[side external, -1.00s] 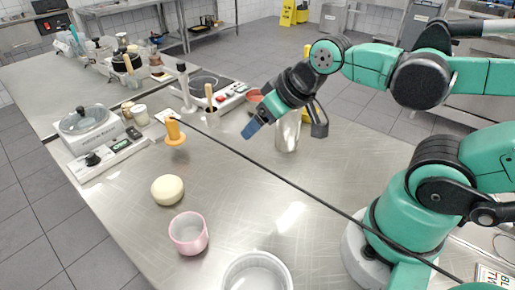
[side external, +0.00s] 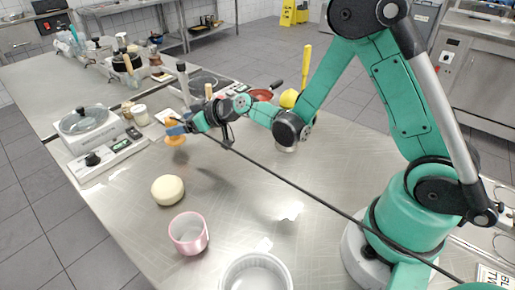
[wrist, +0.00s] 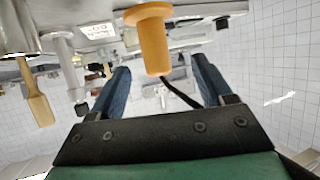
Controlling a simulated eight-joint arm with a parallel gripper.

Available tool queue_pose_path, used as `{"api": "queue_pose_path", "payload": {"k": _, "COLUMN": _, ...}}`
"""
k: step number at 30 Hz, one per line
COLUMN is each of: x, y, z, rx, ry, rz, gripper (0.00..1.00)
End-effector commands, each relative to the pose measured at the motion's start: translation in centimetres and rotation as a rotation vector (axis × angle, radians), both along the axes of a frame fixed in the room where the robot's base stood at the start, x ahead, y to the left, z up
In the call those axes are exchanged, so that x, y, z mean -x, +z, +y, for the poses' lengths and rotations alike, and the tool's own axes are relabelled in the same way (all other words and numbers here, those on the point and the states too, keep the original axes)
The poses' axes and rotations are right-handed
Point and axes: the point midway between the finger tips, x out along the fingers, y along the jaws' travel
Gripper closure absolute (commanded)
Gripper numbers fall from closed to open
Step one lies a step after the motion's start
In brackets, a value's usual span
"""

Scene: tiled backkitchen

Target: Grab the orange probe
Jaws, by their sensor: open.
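The orange probe (side external: 175,139) stands upright on the steel counter at the left, with a wide flange low on its body. My gripper (side external: 178,129) is at the probe's upper part in the side view and partly hides it. In the wrist view the orange probe (wrist: 153,45) shows upside down between the two blue fingers of my gripper (wrist: 160,68). The fingers are spread, with a visible gap on each side of the probe. Contact is not visible.
A pale round ball (side external: 168,190), a pink cup (side external: 188,233) and a white bowl (side external: 255,272) stand nearer the front. A hotplate with a lidded pan (side external: 85,122) is left of the probe. A wooden-handled utensil (wrist: 36,95) shows in the wrist view. A black cable crosses the counter.

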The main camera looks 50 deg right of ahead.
Motion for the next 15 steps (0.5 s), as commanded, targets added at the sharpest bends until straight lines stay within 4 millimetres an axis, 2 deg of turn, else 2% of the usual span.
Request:
{"api": "queue_pose_path", "payload": {"k": 3, "x": -0.5, "y": -1.3, "z": -0.2, "rx": 0.0, "ry": 0.0, "rz": -0.034, "gripper": 0.27}}
{"api": "queue_pose_path", "payload": {"k": 8, "x": -1.1, "y": -2.0, "z": 0.0, "rx": 0.0, "ry": 0.002, "rz": -0.049, "gripper": 0.27}}
{"api": "queue_pose_path", "payload": {"k": 15, "x": -4.0, "y": -3.3, "z": 1.0, "rx": 0.001, "ry": 0.002, "rz": -0.049, "gripper": 0.27}}
